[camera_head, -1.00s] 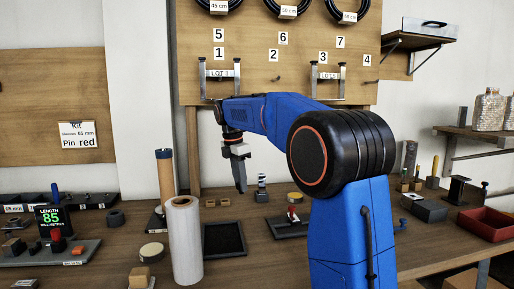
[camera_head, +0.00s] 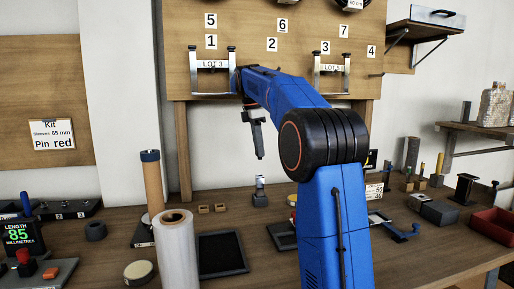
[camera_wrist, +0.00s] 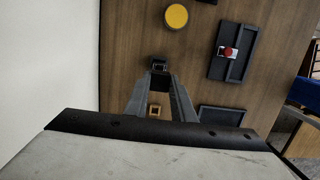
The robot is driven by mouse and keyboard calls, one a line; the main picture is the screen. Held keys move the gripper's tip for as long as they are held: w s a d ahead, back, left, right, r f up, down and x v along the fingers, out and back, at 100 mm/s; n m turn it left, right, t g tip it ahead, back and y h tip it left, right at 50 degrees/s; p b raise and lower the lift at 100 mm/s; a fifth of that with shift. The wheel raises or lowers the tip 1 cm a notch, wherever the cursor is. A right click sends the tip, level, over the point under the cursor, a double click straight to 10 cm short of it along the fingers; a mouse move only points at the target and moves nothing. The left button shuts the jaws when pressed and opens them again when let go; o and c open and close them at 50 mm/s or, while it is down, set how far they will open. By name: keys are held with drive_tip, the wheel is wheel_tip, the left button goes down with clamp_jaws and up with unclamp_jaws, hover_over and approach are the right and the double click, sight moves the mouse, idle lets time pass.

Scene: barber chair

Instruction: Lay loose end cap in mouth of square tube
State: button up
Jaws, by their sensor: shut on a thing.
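My gripper (camera_head: 260,157) points straight down from the blue arm, at the middle of the bench. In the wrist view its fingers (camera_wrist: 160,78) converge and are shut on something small. That thing is too small to make out clearly; I take it to be the end cap. Below the fingertips a short grey upright piece (camera_head: 260,182), seemingly the square tube, stands in a dark base (camera_head: 260,200). In the head view a gap shows between the fingertips and its top. In the wrist view a dark square form (camera_wrist: 159,65) shows at the tips; its mouth is not clear.
Two small wooden blocks (camera_head: 212,208) lie left of the tube. A black tray (camera_head: 222,255) and a clear-wrapped roll (camera_head: 176,250) stand nearer. A yellow disc (camera_wrist: 176,16) and a dark tray with a red knob (camera_wrist: 228,52) lie on the other side.

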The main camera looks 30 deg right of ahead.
drive_tip(key=shift+f, duration=3.35)
drive_tip(key=o, duration=1.1)
